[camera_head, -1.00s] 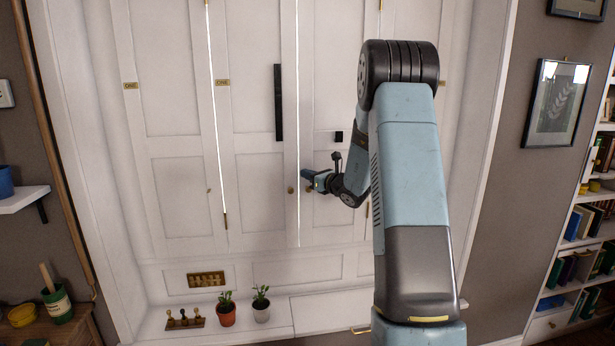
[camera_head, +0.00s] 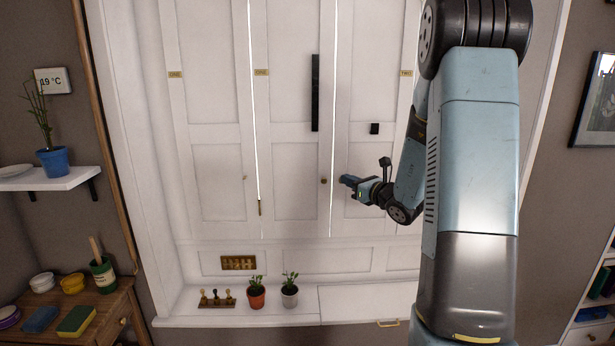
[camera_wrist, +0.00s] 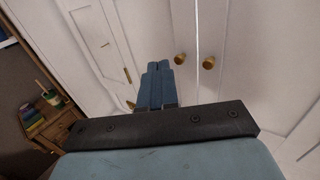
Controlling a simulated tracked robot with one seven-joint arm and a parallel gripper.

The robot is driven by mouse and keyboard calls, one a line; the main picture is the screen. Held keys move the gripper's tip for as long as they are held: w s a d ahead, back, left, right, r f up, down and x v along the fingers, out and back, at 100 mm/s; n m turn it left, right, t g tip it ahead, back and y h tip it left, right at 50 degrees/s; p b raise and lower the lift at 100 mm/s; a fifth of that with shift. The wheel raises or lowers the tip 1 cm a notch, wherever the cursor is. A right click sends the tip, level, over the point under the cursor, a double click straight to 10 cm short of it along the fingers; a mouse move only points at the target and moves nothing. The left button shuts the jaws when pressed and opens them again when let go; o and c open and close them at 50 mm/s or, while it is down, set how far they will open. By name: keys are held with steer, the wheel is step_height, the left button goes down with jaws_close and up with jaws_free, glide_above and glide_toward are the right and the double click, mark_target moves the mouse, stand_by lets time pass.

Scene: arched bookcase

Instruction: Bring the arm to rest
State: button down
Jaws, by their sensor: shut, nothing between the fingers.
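My gripper (camera_head: 350,181) is shut and empty in the head view, held in front of the white cabinet doors (camera_head: 290,150), just right of a round door knob (camera_head: 323,181). Whether it touches the door cannot be told. My bent blue arm covers the right part of the cabinet. In the wrist view my gripper's blue fingers (camera_wrist: 157,68) lie together, pointing toward the doors. Two brass knobs (camera_wrist: 180,59) show to their right.
Two potted plants (camera_head: 257,297) and a small rack (camera_head: 216,301) stand on the cabinet ledge. At left are a wall shelf (camera_head: 50,180) with a blue pot and a wooden table (camera_head: 105,315) with bowls and sponges. A framed picture (camera_head: 597,100) hangs at right.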

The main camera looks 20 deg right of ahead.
steer(key=s+a+r+n+g+y, duration=0.25)
steer(key=s+a+n+g, duration=0.25)
steer(key=s+a+n, duration=0.45)
steer(key=s+a+r+n+g+y, duration=0.2)
steer(key=s+a+r+n+g, duration=0.3)
steer(key=s+a+n, duration=0.4)
steer(key=s+f+n+g+h, duration=0.1)
steer(key=s+n+g+h, duration=0.35)
steer(key=s, duration=0.65)
steer(key=s+d+r+n+t+h, duration=0.2)
steer(key=s+d+n+t+h, duration=0.1)
steer(key=s+d+n+h, duration=0.3)
steer(key=s+n, duration=0.1)
steer(key=n, duration=0.1)
steer(key=shift+s+d+n+h, duration=0.3)
steer(key=shift+h, duration=0.1)
steer(key=shift+s+t, duration=0.1)
steer(key=shift+t, duration=0.15)
